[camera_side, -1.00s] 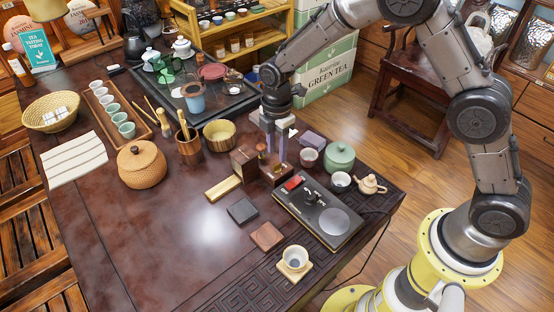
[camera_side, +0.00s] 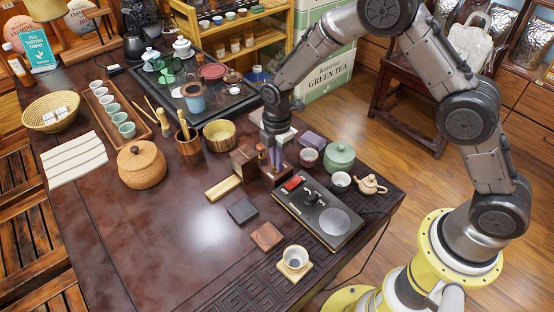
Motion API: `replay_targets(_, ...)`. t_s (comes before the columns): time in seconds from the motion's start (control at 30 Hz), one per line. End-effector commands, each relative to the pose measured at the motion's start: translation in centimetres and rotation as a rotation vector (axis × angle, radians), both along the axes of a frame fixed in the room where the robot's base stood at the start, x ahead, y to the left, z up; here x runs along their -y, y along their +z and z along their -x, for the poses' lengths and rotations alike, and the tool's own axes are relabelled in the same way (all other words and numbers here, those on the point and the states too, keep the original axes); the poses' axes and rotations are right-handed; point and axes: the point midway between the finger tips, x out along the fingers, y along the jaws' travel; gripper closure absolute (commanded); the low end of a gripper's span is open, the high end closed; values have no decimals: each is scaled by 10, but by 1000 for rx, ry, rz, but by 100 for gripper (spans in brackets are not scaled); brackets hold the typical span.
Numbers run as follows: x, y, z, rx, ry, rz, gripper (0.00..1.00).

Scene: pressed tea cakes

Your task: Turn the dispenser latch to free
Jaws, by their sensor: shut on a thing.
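The wooden tea-cake dispenser (camera_side: 243,160) stands near the middle of the dark table, a brown block with a lower base on its right. My gripper (camera_side: 277,160) points straight down over that base, its fingers close together. It is shut on a small part there, which looks like the dispenser latch; the fingers hide most of it, and its turn angle cannot be read. A small brown knob (camera_side: 261,151) shows just left of the fingers.
A black device with a round plate (camera_side: 334,222) lies in front to the right. A yellow bar (camera_side: 223,188) and two flat squares lie in front. The table's front left is clear.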

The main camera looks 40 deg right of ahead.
Motion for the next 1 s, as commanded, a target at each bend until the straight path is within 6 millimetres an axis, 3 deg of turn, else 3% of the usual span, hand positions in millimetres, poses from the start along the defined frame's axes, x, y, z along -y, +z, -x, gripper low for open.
replay_targets(0.57, 0, 1, 0, 0, -82, 0, 100)
replay_targets(1.0, 0, 1, 0, 0, -450, 0, 100)
